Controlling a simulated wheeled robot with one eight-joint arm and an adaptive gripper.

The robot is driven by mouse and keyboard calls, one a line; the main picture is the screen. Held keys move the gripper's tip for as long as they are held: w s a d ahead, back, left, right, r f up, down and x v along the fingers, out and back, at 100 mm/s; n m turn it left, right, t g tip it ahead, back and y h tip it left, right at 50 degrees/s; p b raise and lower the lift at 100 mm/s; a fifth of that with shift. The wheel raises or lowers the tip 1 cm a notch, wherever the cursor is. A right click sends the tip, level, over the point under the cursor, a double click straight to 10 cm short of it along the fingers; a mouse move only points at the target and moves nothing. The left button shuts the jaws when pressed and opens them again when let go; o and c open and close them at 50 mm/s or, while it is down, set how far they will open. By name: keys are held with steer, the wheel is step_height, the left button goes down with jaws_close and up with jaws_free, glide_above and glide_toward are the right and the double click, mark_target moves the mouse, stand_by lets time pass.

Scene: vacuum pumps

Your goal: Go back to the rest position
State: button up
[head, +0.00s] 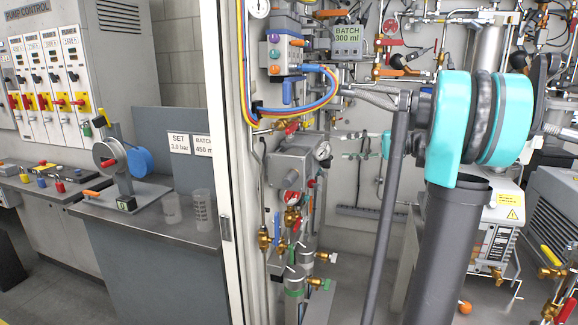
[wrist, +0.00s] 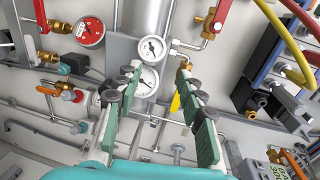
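My gripper (wrist: 158,82) shows in the wrist view with its two green-padded fingers spread apart and nothing between them. Beyond the fingers are two round white gauges (wrist: 151,49) on a metal cylinder and some pipework; how far off they are I cannot tell. In the head view my teal and dark grey arm stands raised at the right, in front of the pump equipment. It hides part of the white machine behind it. The gripper is small and hard to make out in the head view.
A white door-frame post (head: 232,160) stands left of a valve panel with a grey gauge box (head: 293,177). A workbench (head: 150,226) at left holds two clear beakers (head: 201,208) and a blue-handled device (head: 138,160). The wrist view shows a red gauge (wrist: 90,31) and hoses around the gripper.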

steer(key=s+a+f+g+h, duration=0.1)
steer(key=s+a+f+h, duration=0.25)
steer(key=s+f, duration=0.45)
steer(key=s+a+f+g+h, duration=0.1)
steer(key=s+a+f+h, duration=0.25)
steer(key=f, duration=0.75)
steer(key=s+d+f+n+h, duration=0.1)
steer(key=s+d+f+h, duration=0.2)
steer(key=s+f, duration=0.5)
steer(key=s+d+f+n+t+h, duration=0.1)
steer(key=s+d+f+n+h, duration=0.1)
steer(key=s+f+h, duration=0.3)
steer(key=s+d+f, duration=0.1)
steer(key=s+f, duration=0.2)
steer(key=f, duration=0.1)
steer(key=shift+s+d+f+n+h, duration=0.2)
steer(key=shift+s+d+n+h, duration=0.1)
steer(key=shift+s, duration=0.1)
